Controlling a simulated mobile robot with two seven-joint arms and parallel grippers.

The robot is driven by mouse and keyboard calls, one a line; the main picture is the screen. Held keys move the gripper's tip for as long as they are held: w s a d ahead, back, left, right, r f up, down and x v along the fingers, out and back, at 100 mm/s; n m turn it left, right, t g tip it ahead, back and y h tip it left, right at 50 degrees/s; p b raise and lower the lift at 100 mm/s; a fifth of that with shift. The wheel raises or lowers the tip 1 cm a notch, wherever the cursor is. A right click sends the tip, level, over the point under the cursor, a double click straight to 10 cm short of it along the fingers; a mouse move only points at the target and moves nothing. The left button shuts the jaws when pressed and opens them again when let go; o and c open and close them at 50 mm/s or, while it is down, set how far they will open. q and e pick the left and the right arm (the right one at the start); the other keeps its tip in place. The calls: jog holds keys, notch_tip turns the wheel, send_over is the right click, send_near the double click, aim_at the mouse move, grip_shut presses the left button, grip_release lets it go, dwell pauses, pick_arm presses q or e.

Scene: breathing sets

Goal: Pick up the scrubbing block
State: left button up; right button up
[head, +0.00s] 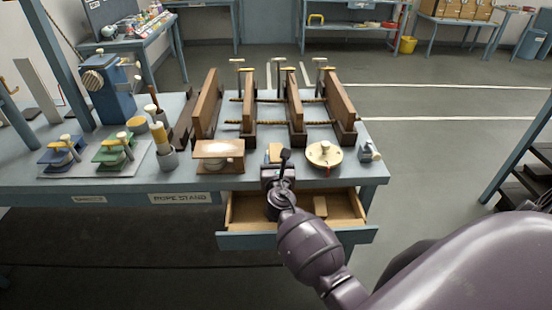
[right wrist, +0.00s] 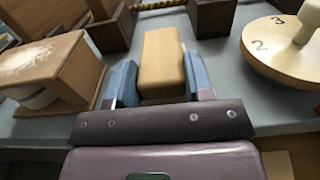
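A plain tan wooden block (head: 275,152), which looks like the scrubbing block, is on the blue-grey bench near its front edge. In the right wrist view the block (right wrist: 163,62) lies between the two blue fingers of my right gripper (right wrist: 160,85). The fingers flank it closely on both sides; I cannot tell whether they press on it. In the head view my right gripper (head: 277,170) is at the bench's front edge, and its wrist hides part of the block. My left gripper is not in view.
A box with a worn pale top (head: 219,149) is left of the block. A round numbered disc with a knob (head: 324,154) is to the right. Wooden boards on a rack (head: 290,105) stand behind. An open drawer (head: 240,241) holding a small block (head: 320,206) is below my right arm.

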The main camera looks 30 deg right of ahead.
jog(key=shift+c, duration=1.3)
